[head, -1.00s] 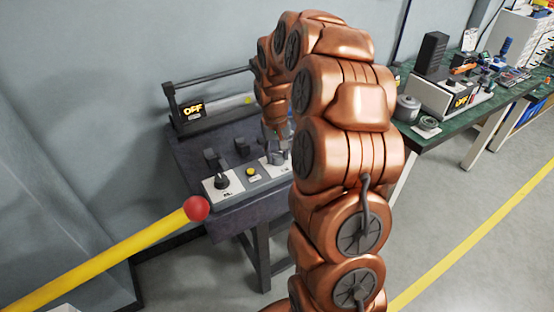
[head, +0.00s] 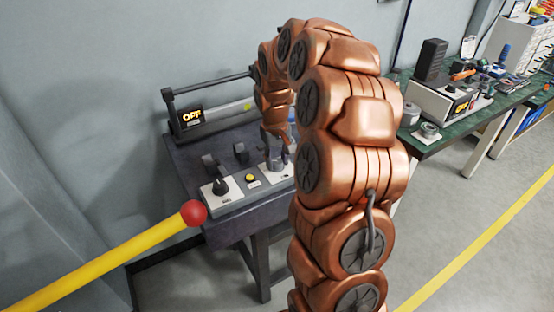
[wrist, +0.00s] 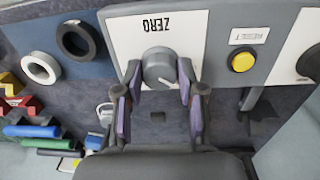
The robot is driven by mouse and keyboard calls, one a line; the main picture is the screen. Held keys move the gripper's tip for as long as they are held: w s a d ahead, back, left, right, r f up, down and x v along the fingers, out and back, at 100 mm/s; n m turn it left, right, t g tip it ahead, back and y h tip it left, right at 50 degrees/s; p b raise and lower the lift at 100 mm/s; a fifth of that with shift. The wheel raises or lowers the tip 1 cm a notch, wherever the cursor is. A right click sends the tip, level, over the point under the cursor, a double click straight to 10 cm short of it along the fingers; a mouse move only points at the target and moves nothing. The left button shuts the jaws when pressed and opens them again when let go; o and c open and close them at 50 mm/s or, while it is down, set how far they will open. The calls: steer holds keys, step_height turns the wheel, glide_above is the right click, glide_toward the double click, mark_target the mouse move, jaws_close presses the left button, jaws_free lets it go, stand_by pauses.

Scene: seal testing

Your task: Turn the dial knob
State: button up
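The dial knob (wrist: 158,68) is a grey round knob on a white panel (wrist: 122,38) marked ZERO, seen upside down in the wrist view. My gripper (wrist: 157,80) is open, with one finger on each side of the knob. The fingertips are level with the knob; a small gap seems to show on each side, and I cannot tell whether either touches. In the head view my gripper (head: 275,160) points down over the right end of the control box, and it largely hides the knob there.
A yellow RESET button (wrist: 242,61) is beside the panel. A black knob (head: 220,186) is at the box's left end. A red-tipped yellow bar (head: 110,258) is at front left. Black (wrist: 75,39) and white rings (wrist: 40,68) lie nearby.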

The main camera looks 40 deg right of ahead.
mark_target(275, 162)
steer(key=o, duration=0.4)
steer(key=r, duration=1.2)
steer(key=shift+a, duration=0.3)
steer(key=s+a+n, duration=0.1)
steer(key=s+a, duration=0.6)
steer(key=a, duration=0.2)
steer(key=shift+n+g+y, duration=0.3)
steer(key=shift+g, duration=0.6)
steer(key=s+a+f, duration=0.1)
steer(key=s+a, duration=0.2)
steer(key=s, duration=0.5)
steer(key=s+a+f, duration=0.2)
steer(key=s+a, duration=0.2)
steer(key=s, duration=0.4)
steer(key=s+a+f, duration=0.2)
steer(key=s+a, duration=0.2)
steer(key=s, duration=0.4)
steer(key=shift+a+f+p, duration=0.1)
steer(key=shift+p, duration=0.2)
